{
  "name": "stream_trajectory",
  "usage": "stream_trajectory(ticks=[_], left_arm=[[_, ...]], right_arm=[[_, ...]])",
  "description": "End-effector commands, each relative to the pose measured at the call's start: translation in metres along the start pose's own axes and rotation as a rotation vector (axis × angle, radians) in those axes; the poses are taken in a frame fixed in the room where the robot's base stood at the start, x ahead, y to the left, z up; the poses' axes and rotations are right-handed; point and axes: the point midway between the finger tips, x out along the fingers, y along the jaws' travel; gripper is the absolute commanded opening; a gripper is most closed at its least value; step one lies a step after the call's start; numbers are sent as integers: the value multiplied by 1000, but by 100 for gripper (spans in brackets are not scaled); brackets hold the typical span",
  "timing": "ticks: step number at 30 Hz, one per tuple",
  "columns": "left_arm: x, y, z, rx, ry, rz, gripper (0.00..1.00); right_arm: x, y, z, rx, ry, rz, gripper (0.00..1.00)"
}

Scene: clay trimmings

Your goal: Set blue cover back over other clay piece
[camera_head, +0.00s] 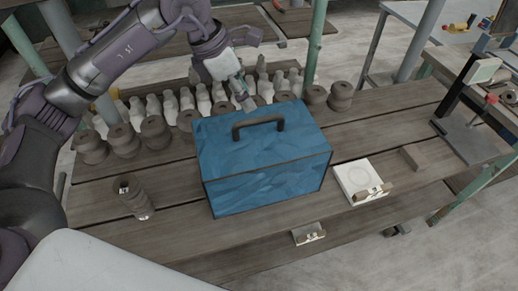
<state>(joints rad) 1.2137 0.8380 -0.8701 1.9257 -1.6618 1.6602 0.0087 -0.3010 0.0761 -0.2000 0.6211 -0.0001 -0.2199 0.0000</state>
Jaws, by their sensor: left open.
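The blue cover (265,165) is a box shape with dark edges and a dark handle (258,124) on top. It stands upright in the middle of the wooden table; whatever is under it is hidden. A brown ridged clay piece (135,193) stands uncovered to the left of the cover, with a small marked tag by it. My left gripper (244,102) is open and empty, pointing down near the back top edge of the cover, apart from the handle as far as I can tell. My right gripper is not in view.
Several brown and pale clay pieces (155,132) stand in rows behind the cover. A white square block (357,178) with a tag lies right of it, and another tag (308,234) lies in front. A stand (468,138) is at the right. The table (210,252) is bare at front left.

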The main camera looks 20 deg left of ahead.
Motion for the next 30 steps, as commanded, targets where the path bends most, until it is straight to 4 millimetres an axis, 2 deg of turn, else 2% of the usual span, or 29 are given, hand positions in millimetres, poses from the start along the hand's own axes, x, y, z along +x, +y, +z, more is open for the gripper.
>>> stream_trajectory(ticks=[3, 11, 16, 21, 29, 30], left_arm=[[19, -1, 0, 1, 1, -3, 47], [38, -2, 0, 3, 0, -2, 47], [62, -5, -1, 3, 1, -5, 47], [83, -4, -2, 2, -1, -2, 47], [86, -4, -2, 4, -2, -1, 47], [86, -4, -2, 4, -2, 0, 41]], right_arm=[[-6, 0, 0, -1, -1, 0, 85], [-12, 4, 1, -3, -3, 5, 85], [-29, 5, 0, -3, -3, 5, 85], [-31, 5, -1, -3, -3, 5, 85], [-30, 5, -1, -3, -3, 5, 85], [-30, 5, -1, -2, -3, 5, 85]])
